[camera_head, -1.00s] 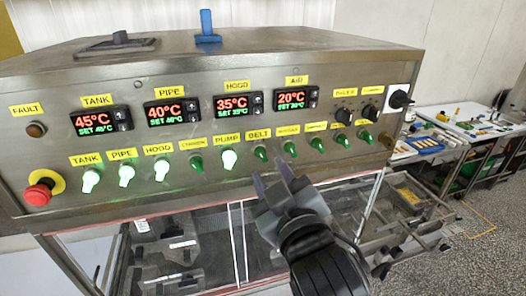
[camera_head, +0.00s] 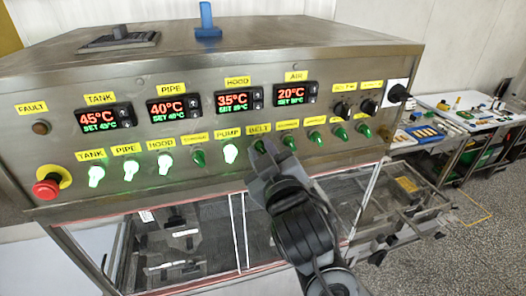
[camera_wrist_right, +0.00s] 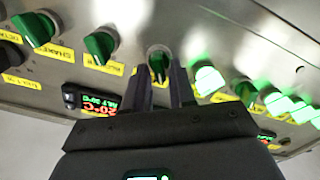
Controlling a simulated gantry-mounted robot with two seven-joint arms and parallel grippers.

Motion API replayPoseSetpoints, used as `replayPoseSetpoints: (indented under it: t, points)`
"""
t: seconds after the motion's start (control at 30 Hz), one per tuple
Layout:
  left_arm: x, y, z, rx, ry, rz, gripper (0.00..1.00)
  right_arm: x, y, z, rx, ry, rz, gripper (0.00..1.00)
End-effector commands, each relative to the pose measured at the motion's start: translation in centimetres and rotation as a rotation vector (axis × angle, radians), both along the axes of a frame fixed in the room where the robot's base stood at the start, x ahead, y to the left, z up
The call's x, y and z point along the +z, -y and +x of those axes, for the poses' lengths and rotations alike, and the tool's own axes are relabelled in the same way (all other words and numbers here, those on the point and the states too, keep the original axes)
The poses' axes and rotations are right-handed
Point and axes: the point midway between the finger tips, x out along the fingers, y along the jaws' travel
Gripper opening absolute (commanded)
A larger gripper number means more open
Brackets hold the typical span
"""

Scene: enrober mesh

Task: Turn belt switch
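The belt switch (camera_head: 260,146) is a dark green, unlit knob under the yellow BELT label (camera_head: 259,128) on the steel control panel. My right gripper (camera_head: 262,150) is at this knob, reaching up from below. In the right wrist view the knob (camera_wrist_right: 158,62) shows between the tips of my two parted fingers (camera_wrist_right: 160,78), one on each side. I cannot tell whether the fingers touch it. The fingers partly cover the knob in the head view. My left gripper is in neither view.
The lit pump switch (camera_head: 230,153) is close on the left, and an unlit green switch (camera_head: 289,142) is close on the right. A red emergency button (camera_head: 46,187) sits at far left. Clear panes and a mesh section lie below the panel. A side table (camera_head: 450,120) stands at right.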

Motion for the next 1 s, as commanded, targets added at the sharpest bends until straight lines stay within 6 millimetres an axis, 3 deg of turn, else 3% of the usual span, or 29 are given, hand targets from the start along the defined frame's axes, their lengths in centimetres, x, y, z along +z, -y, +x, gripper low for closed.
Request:
replayPoseSetpoints:
  t: [0.1,0.47,1.0]
  points:
    - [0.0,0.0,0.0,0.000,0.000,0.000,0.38,0.0,0.0,0.0,0.000,0.000,-0.001,0.00]
    - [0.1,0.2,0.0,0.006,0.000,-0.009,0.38,0.0,0.0,0.0,0.001,-0.015,0.048,0.00]
    - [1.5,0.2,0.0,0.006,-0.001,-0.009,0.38,0.2,0.3,0.0,0.001,-0.139,0.458,0.00]
